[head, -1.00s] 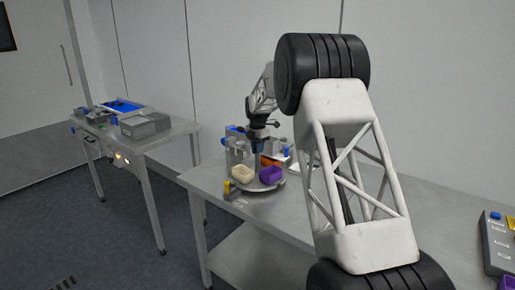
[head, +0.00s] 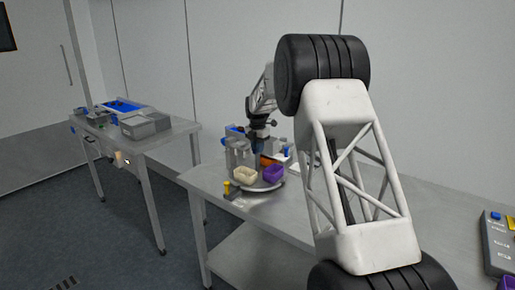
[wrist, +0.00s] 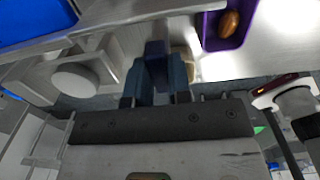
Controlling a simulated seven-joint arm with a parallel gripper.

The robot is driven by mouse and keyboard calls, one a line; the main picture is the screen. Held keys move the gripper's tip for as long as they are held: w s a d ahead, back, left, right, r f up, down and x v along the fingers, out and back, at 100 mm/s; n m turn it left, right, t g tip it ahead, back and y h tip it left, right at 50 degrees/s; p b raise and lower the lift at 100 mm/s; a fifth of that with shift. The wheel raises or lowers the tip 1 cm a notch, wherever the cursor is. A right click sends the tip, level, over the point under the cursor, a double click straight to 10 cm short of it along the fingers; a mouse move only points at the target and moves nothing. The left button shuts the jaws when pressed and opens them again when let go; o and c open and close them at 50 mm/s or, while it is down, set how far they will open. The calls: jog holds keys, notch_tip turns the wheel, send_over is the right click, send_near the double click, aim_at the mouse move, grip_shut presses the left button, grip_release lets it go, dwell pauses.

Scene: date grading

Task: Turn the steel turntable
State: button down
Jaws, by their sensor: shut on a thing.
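The steel turntable (head: 266,187) is a round plate near the left end of the work table. It carries a cream bin (head: 244,175), a purple bin (head: 274,174) and an orange bin (head: 267,161). My gripper (head: 259,155) points down over the turntable among the bins. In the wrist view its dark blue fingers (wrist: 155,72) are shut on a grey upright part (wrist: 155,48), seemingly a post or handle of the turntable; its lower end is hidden. The purple bin there (wrist: 224,40) holds a brown date (wrist: 229,24).
A yellow-topped piece (head: 227,187) stands by the turntable's front left edge. Grey fixtures with blue parts crowd behind it. A second table (head: 170,134) stands left with a grey box (head: 146,125). A control box (head: 497,245) sits at far right.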

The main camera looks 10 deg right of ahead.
jog(key=c, duration=1)
grip_release()
jog(key=shift+c, duration=0.2)
jog(key=shift+r, duration=0.15)
jog(key=shift+r, duration=3.7)
jog(key=shift+s+r, duration=0.1)
